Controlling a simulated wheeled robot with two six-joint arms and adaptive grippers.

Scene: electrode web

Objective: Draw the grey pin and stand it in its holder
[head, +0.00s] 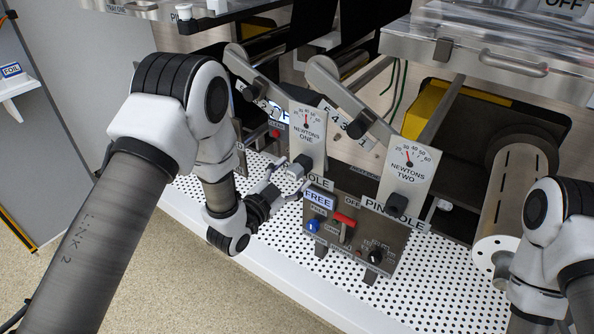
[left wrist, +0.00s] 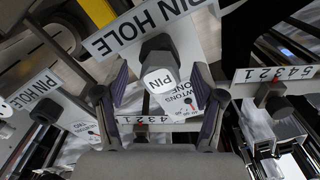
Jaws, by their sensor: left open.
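The grey pin (head: 297,170) sits at the lower end of the NEWTONS ONE plate (head: 307,125), by its PIN HOLE label. In the left wrist view the pin's end face (left wrist: 160,80), marked PIN, points at the camera. My left gripper (head: 288,182) is open at the pin, and in the left wrist view its two fingers (left wrist: 163,98) stand on either side of it, with gaps showing. A white piece lettered PIN (head: 184,12) stands at the top left; whether it is the holder I cannot tell. My right gripper is out of view.
The NEWTONS TWO plate (head: 410,158) with a dark knob (head: 397,203) stands to the right. A control box (head: 350,235) with a red switch and knobs is below. A perforated white deck (head: 430,280) has free room in front. A roller (head: 508,205) stands at the right.

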